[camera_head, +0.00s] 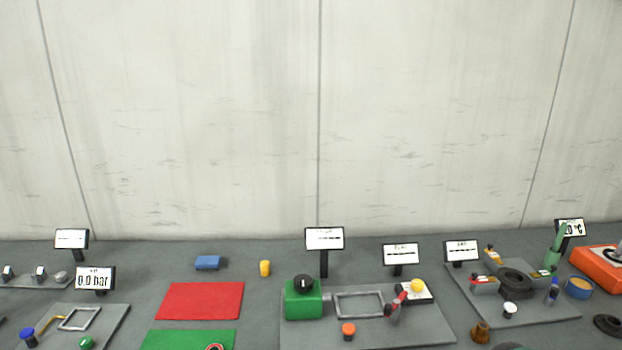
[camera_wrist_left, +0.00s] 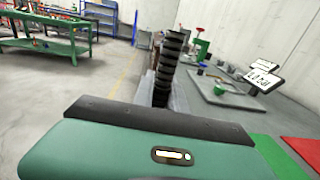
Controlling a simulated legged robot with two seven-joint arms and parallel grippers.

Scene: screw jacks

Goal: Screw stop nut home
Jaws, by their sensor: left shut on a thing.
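In the left wrist view my left gripper (camera_wrist_left: 173,36) shows as a dark ribbed finger standing up behind its green housing. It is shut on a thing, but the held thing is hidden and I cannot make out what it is. Neither arm shows in the head view, and my right gripper is in neither view. I cannot pick out a stop nut or its screw for certain. At the bottom edge of the head view a red ring (camera_head: 215,347) lies partly cut off on the green mat (camera_head: 180,338).
A red mat (camera_head: 200,300) lies behind the green mat. A green block with a black knob (camera_head: 303,300) stands on a grey plate (camera_head: 368,335) to the right. A small plate with a metal frame (camera_head: 79,318) is at left, near a 0.0 bar display (camera_head: 95,278). A wall closes the back.

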